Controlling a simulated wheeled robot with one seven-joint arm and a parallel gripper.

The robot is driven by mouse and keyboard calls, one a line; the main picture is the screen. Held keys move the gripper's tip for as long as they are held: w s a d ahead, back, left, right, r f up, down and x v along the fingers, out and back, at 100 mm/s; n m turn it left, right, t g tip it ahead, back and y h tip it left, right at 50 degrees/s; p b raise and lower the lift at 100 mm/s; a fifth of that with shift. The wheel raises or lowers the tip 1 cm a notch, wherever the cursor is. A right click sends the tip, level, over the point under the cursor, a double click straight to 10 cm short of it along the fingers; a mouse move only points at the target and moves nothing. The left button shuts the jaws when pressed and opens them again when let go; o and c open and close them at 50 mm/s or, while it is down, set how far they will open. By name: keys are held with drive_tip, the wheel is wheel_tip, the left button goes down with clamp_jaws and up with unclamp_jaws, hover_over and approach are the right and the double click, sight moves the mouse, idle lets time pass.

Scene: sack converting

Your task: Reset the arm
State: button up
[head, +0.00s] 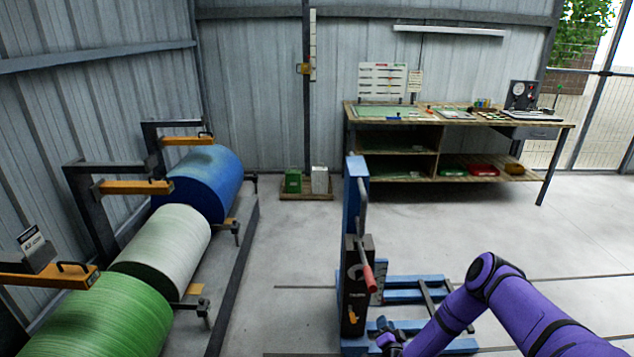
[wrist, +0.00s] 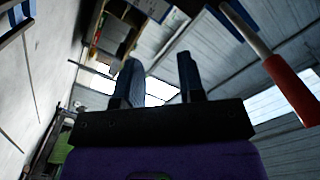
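My purple arm (head: 520,305) reaches in from the lower right of the head view, bent at a raised elbow. My gripper (head: 384,332) is low beside the blue upright stand, near the bottom edge. In the wrist view my gripper (wrist: 158,78) shows two dark fingers standing apart with an empty gap between them. A lever with a red grip (wrist: 291,90) is to the right of the fingers in that view, apart from them. In the head view the red grip (head: 369,278) hangs on the stand, above my gripper.
The blue stand (head: 355,190) has a dark box and a low blue frame (head: 412,282) on the floor. Green, white and blue rolls (head: 165,245) lie in a rack at left. A workbench (head: 440,120) stands at the back right. Floor before the bench is clear.

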drive_tip(key=w+r+n+g+y, duration=0.25)
drive_tip(key=w+r, duration=0.45)
drive_tip(key=r, duration=0.5)
drive_tip(key=w+r+n+g+y, duration=0.1)
drive_tip(key=w+r+n, duration=0.4)
drive_tip(key=r, duration=0.7)
wheel_tip(320, 180, up, 24)
drive_tip(key=s+d+n+g+h, duration=0.2)
drive_tip(key=s+d+g, duration=0.1)
drive_tip(key=s+d+r+g+h, duration=0.2)
drive_tip(key=s+d+r+g, duration=0.1)
drive_tip(key=s+r, duration=1.75)
drive_tip(key=s+r+g, duration=0.3)
drive_tip(key=s, duration=2.4)
drive_tip(key=shift+s+d+r+m, duration=0.2)
drive_tip(key=shift+s+d+m, duration=0.15)
drive_tip(key=shift+m, duration=0.1)
